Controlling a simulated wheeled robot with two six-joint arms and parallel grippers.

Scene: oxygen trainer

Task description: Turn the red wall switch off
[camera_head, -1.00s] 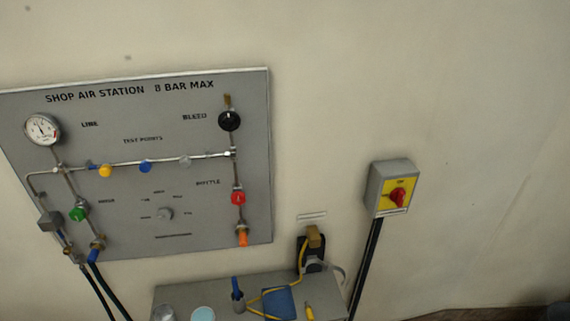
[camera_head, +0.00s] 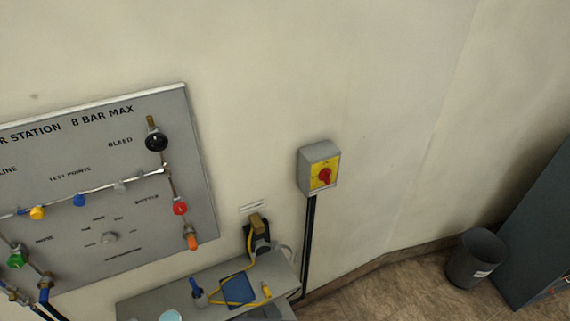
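The red wall switch (camera_head: 325,177) is a red rotary knob on a yellow plate, on the front of a grey box (camera_head: 318,153) fixed to the wall right of the centre. A dark conduit (camera_head: 309,240) runs down from the box. The knob's exact on or off position is too small to read. Neither of my grippers is in view.
The grey shop air station panel (camera_head: 185,110) with valves is on the wall at the left. Below are a socket with a plug (camera_head: 258,232) and a grey bench top (camera_head: 140,306) with tools. A dark bin (camera_head: 476,258) and cabinet (camera_head: 540,225) stand right.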

